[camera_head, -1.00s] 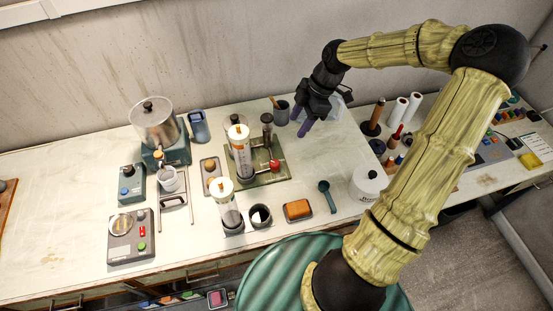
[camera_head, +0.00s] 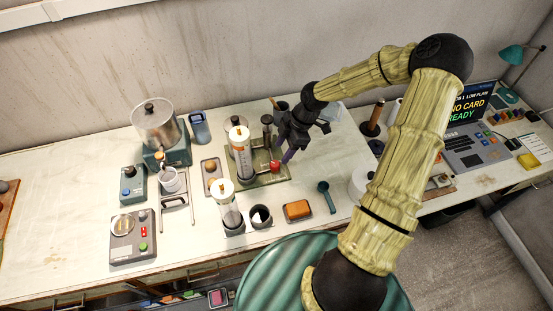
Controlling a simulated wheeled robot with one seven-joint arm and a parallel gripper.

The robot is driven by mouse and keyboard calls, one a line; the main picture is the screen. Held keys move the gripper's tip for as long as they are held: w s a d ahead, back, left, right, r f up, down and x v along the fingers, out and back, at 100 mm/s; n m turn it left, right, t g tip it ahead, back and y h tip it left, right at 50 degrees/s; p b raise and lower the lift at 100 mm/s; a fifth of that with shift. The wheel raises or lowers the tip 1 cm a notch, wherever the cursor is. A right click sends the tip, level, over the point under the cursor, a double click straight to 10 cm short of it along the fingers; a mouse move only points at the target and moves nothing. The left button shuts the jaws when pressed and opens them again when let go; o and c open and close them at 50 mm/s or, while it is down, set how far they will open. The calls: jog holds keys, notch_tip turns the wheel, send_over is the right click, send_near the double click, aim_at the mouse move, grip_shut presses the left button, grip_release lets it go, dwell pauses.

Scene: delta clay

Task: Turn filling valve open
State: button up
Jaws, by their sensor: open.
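The filling stand (camera_head: 264,181) has an olive base with a clear upright cylinder (camera_head: 240,160) and a dark column at its back. A small red knob (camera_head: 275,167), which looks like the filling valve, sits on the stand's right side. My gripper (camera_head: 288,155) is open, with its purple fingers pointing down just right of and behind the red knob. Some of the finger length is hidden by the gripper's dark body. I cannot tell whether a finger touches the knob.
A second clear cylinder (camera_head: 228,212), a dark cup (camera_head: 260,216) and an orange block (camera_head: 297,210) stand in front. A hopper machine (camera_head: 160,130) stands at left. A white pot beside my arm is partly hidden.

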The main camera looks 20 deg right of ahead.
aim_at(275, 164)
jog(key=x, duration=0.6)
jog(key=shift+a+f+p, duration=0.1)
jog(key=shift+p, duration=0.25)
jog(key=c, duration=1)
jog(key=shift+o, duration=0.2)
jog(key=shift+m, duration=0.4)
jog(key=m+t+b, duration=0.1)
jog(key=m+b, duration=0.2)
jog(key=m, duration=0.1)
jog(key=shift+f+t, duration=0.1)
jog(key=shift+t, duration=0.3)
jog(key=m+b, duration=0.1)
jog(key=m, duration=0.1)
jog(key=m+t+h+b, duration=0.1)
jog(key=m+b, duration=0.1)
jog(key=shift+s+a+m+t+b, duration=0.15)
jog(key=shift+m+t+b, duration=0.15)
jog(key=m+h+b, duration=0.1)
jog(key=m+b, duration=0.1)
jog(key=m+t+h+b, duration=0.1)
jog(key=m, duration=0.1)
jog(key=shift+a+m+b, duration=0.15)
jog(key=shift+m+b, duration=0.15)
jog(key=shift+b, duration=0.1)
jog(key=shift+s+m+h+b, duration=0.1)
jog(key=shift+m+h+b, duration=0.8)
jog(key=shift+m, duration=1.1)
